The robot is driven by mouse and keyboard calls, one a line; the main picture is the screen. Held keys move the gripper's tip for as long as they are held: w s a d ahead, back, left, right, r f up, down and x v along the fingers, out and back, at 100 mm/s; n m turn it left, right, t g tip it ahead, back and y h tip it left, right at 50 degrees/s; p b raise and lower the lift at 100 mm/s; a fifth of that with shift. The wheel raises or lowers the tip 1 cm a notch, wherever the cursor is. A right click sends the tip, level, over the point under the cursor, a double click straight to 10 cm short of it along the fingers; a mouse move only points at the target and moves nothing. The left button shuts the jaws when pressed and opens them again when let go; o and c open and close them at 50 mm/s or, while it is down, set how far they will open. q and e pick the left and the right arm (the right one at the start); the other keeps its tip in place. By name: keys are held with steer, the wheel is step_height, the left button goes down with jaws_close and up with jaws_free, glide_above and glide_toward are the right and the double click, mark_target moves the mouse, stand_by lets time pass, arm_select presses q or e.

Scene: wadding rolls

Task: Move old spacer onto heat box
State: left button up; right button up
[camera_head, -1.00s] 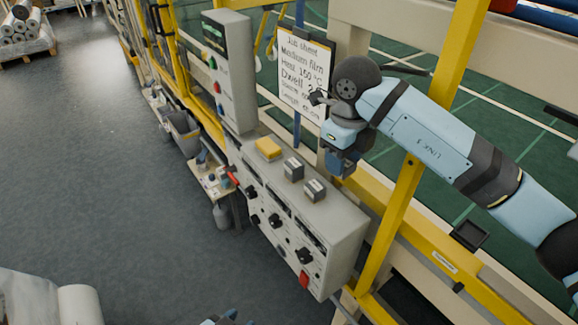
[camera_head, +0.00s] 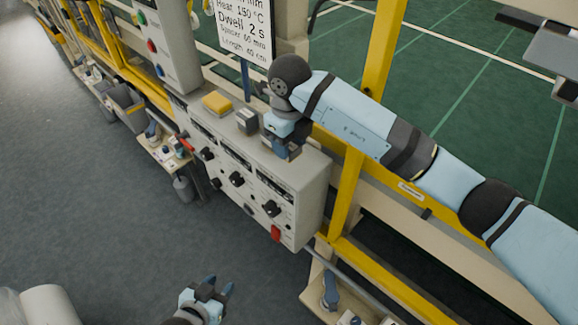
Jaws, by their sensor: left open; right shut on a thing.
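The heat box (camera_head: 300,200) is a long grey control box with black knobs, a red switch and dark label strips, mounted on the yellow frame. A small grey block with a dark top (camera_head: 246,121), like a spacer, stands on its top. My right gripper (camera_head: 286,149) points down at the box top, right of that block. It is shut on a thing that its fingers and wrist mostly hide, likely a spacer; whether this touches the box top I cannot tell. My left gripper (camera_head: 208,289) is open and empty, low in the view above the floor.
A yellow block (camera_head: 217,103) lies on the box top, left of the grey block. A grey panel (camera_head: 168,45) with coloured buttons and a job sheet (camera_head: 245,28) reading "Spacer 60 mm" stand behind. A yellow post (camera_head: 362,140) rises beside my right arm.

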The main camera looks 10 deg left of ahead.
mark_target(289, 172)
step_height(289, 172, down, 2)
steer(key=shift+f+b, duration=0.15)
steer(key=shift+b, duration=0.2)
step_height(289, 172, down, 4)
steer(key=shift+r+b, duration=0.2)
steer(key=shift+b, duration=0.65)
steer(key=shift+f, duration=0.2)
steer(key=o, duration=0.9)
steer(key=shift+r, duration=0.1)
steer(key=shift+r, duration=0.1)
